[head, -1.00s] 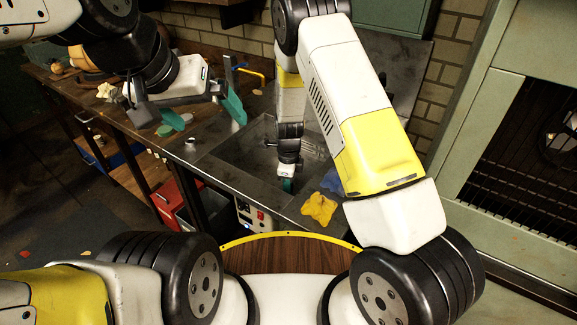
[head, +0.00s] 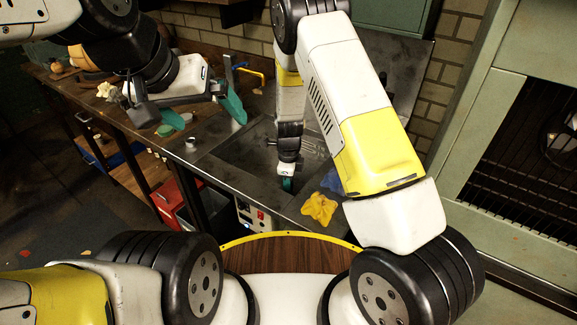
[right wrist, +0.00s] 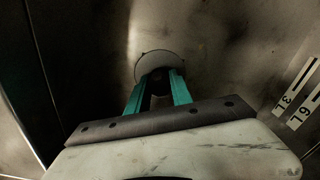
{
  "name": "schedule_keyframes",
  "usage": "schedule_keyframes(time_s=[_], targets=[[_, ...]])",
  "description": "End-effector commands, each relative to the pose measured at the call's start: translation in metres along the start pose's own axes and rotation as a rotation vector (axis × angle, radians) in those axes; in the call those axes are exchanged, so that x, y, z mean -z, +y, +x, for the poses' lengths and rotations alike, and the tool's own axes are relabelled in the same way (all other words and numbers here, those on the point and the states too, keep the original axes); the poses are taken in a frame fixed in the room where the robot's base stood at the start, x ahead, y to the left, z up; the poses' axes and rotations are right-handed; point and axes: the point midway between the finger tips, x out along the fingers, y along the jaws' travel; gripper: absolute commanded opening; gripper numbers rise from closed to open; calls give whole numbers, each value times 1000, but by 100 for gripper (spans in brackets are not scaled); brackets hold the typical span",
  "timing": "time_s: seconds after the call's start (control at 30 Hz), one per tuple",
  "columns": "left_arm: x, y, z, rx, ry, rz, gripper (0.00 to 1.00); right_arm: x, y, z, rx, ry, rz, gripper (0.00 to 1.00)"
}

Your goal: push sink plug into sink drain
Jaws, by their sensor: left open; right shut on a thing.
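The metal sink basin (head: 235,150) is set into the counter. My right gripper (head: 287,184) reaches down into it, near its front right part. In the right wrist view its teal fingers (right wrist: 158,92) are shut on a small dark piece, the sink plug (right wrist: 157,82), mostly hidden between them. A round grey outline, apparently the sink drain (right wrist: 157,62), lies right at the fingertips. I cannot tell whether the plug sits in it. My left gripper (head: 205,112) is open and empty, above the counter left of the sink.
A yellow cloth-like thing (head: 319,208) and a blue one (head: 331,181) lie on the counter right of the sink. A small metal cylinder (head: 190,145) stands near the counter's front edge.

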Motion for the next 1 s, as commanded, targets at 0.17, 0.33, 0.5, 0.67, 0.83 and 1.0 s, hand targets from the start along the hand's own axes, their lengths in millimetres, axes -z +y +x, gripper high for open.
schedule_keyframes(time_s=[0.17,0.33,0.5,0.67,0.83,1.0], targets=[[0,0,0,0,0,0,100,0,-1,-7,2,-1,0,0],[0,0,0,0,0,0,100,0,-1,-13,1,-1,0,0],[0,0,0,0,0,0,100,0,-1,-17,1,-1,0,0],[0,0,0,0,0,0,100,0,-1,-18,1,-1,0,0],[0,0,0,0,0,0,100,0,-1,-18,1,-2,0,0],[0,0,0,0,0,0,100,-1,-1,-24,2,-2,-1,0]])
